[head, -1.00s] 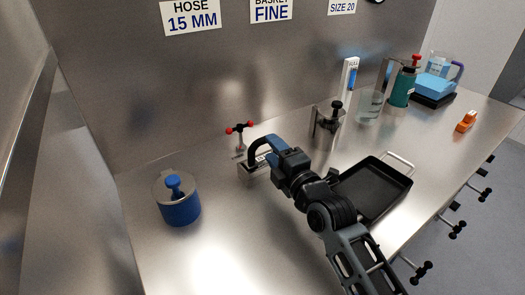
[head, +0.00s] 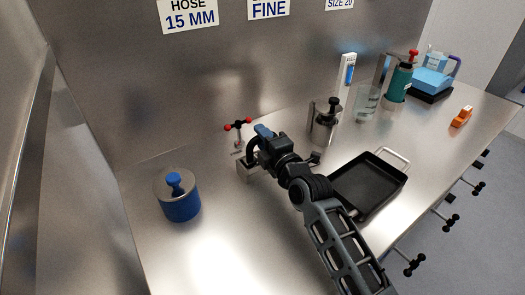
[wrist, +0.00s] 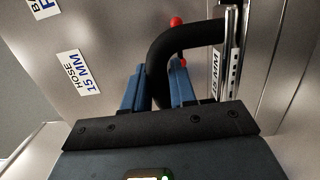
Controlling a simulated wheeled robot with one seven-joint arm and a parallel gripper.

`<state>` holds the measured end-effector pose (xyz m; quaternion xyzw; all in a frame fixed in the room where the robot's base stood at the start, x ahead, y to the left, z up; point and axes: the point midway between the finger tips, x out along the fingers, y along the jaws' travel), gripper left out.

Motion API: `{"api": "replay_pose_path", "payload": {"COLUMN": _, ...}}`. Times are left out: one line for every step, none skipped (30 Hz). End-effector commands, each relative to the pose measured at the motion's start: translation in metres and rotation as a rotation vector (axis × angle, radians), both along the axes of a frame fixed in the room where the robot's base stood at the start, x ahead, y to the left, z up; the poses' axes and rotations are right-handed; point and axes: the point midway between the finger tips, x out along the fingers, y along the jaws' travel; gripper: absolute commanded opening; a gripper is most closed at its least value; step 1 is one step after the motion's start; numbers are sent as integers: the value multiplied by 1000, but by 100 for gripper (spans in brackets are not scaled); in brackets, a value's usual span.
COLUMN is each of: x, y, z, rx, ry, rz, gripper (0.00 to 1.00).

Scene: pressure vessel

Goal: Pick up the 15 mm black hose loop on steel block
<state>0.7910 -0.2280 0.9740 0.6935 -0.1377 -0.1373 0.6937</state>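The black hose loop (wrist: 180,42) arches from the steel block in the wrist view. One leg passes down between the two blue fingers of my gripper (wrist: 160,88), close to the palm. The fingers stand on either side of this leg; whether both press on it is unclear. The steel block (wrist: 232,55) carries a "15 MM" label, and the other end of the loop meets it. In the head view, my gripper (head: 258,142) is at the loop, just above the steel block (head: 245,170), and covers most of the loop.
A red-tipped T-handle (head: 238,125) stands just behind the block. A blue lidded pot (head: 180,205) stands left. A black tray (head: 368,185) and a steel pot with a black knob (head: 324,125) are right. The front left counter is clear.

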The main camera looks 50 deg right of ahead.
Motion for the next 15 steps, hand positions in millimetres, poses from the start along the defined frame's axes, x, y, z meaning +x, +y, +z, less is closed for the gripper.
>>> {"api": "replay_pose_path", "payload": {"x": 0, "y": 0, "z": 0, "rx": 0, "ry": 1, "rz": 0, "gripper": 20}}
{"api": "replay_pose_path", "payload": {"x": 0, "y": 0, "z": 0, "rx": 0, "ry": 1, "rz": 0, "gripper": 17}}
{"api": "replay_pose_path", "payload": {"x": 0, "y": 0, "z": 0, "rx": 0, "ry": 1, "rz": 0, "gripper": 13}}
{"api": "replay_pose_path", "payload": {"x": 0, "y": 0, "z": 0, "rx": 0, "ry": 1, "rz": 0, "gripper": 10}}
{"api": "replay_pose_path", "payload": {"x": 0, "y": 0, "z": 0, "rx": 0, "ry": 1, "rz": 0, "gripper": 7}}
{"api": "replay_pose_path", "payload": {"x": 0, "y": 0, "z": 0, "rx": 0, "ry": 1, "rz": 0, "gripper": 3}}
{"api": "replay_pose_path", "payload": {"x": 0, "y": 0, "z": 0, "rx": 0, "ry": 1, "rz": 0, "gripper": 1}}
{"api": "replay_pose_path", "payload": {"x": 0, "y": 0, "z": -1, "rx": 0, "ry": 1, "rz": 0, "gripper": 0}}
{"api": "replay_pose_path", "payload": {"x": 0, "y": 0, "z": -1, "rx": 0, "ry": 1, "rz": 0, "gripper": 0}}
{"api": "replay_pose_path", "payload": {"x": 0, "y": 0, "z": -1, "rx": 0, "ry": 1, "rz": 0, "gripper": 0}}
{"api": "replay_pose_path", "payload": {"x": 0, "y": 0, "z": -1, "rx": 0, "ry": 1, "rz": 0, "gripper": 0}}
{"api": "replay_pose_path", "payload": {"x": 0, "y": 0, "z": 0, "rx": 0, "ry": 0, "rz": 0, "gripper": 0}}
{"api": "replay_pose_path", "payload": {"x": 0, "y": 0, "z": 0, "rx": 0, "ry": 0, "rz": 0, "gripper": 0}}
{"api": "replay_pose_path", "payload": {"x": 0, "y": 0, "z": 0, "rx": 0, "ry": 0, "rz": 0, "gripper": 0}}
{"api": "replay_pose_path", "payload": {"x": 0, "y": 0, "z": 0, "rx": 0, "ry": 0, "rz": 0, "gripper": 0}}
